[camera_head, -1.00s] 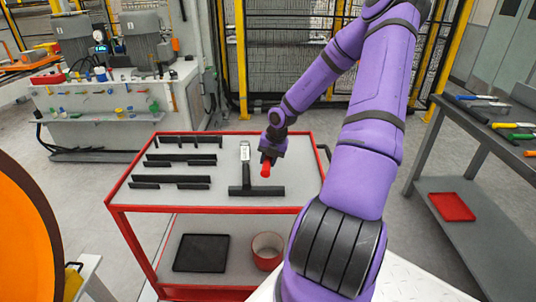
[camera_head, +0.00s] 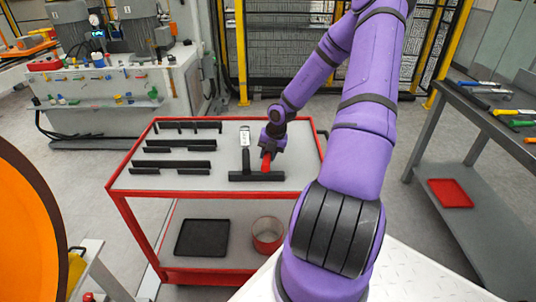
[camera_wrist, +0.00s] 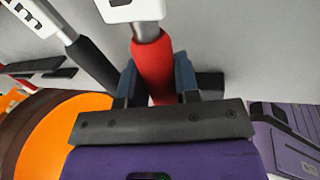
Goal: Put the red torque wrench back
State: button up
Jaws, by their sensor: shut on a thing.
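The red torque wrench shows in the wrist view as a red handle (camera_wrist: 153,65) with a white-labelled upper part at the top edge. My gripper (camera_wrist: 155,88) is shut on this handle. In the head view the red handle (camera_head: 266,162) hangs below my gripper (camera_head: 270,148) over the right part of the cart top, its lower end at a black bar-shaped holder (camera_head: 256,177). I cannot tell whether it touches the bar. A black-handled wrench with a white label (camera_head: 245,140) is just left of it; its handle (camera_wrist: 95,65) also shows in the wrist view.
The red-rimmed cart (camera_head: 112,183) has several black holder bars (camera_head: 172,164) on its left half. Its lower shelf carries a black tray (camera_head: 202,238) and a red round bin (camera_head: 267,234). A grey bench with tools (camera_head: 480,120) stands right; an orange disc (camera_head: 25,230) is left.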

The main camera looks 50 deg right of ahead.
jog(key=shift+f, duration=0.55)
jog(key=o, duration=1.1)
jog(key=shift+r, duration=0.1)
jog(key=v, duration=1)
jog(key=shift+s+r, duration=0.1)
jog(key=shift+r, duration=0.2)
